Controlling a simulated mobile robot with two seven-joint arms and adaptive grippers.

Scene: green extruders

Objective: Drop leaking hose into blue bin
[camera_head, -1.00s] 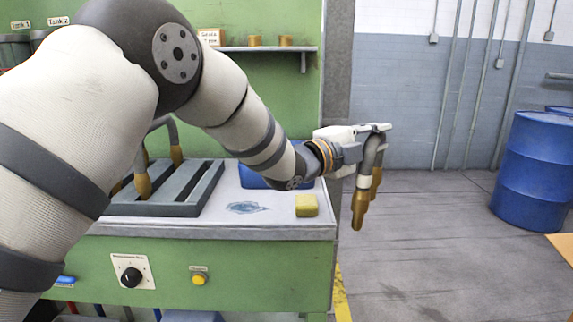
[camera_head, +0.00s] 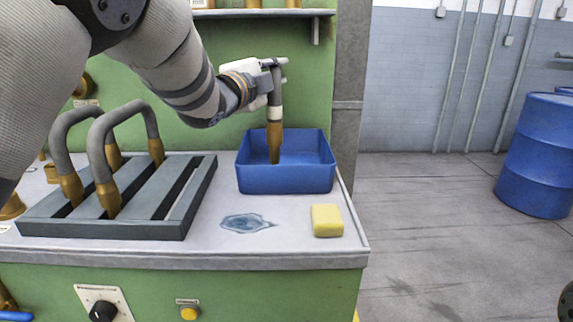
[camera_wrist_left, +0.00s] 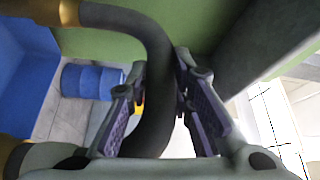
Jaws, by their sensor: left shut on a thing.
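The blue bin (camera_head: 287,181) stands on the right back part of the bench top. My left gripper (camera_head: 274,64) is shut on a grey bent hose (camera_head: 277,85) with brass ends. The hose hangs upright, and its lower brass end (camera_head: 274,142) shows in front of the bin's inside, over the bin opening. I cannot tell whether it touches the bin floor. In the left wrist view the dark hose (camera_wrist_left: 158,95) passes between the two fingers, and the blue bin wall (camera_wrist_left: 22,75) is at the left.
A grey slatted rack (camera_head: 175,228) with two more hoses (camera_head: 98,150) stands at the left. A wet puddle (camera_head: 246,223) and a yellow sponge (camera_head: 327,220) lie in front of the bin. A shelf (camera_head: 262,13) hangs above. Blue barrels (camera_head: 535,155) stand at the right.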

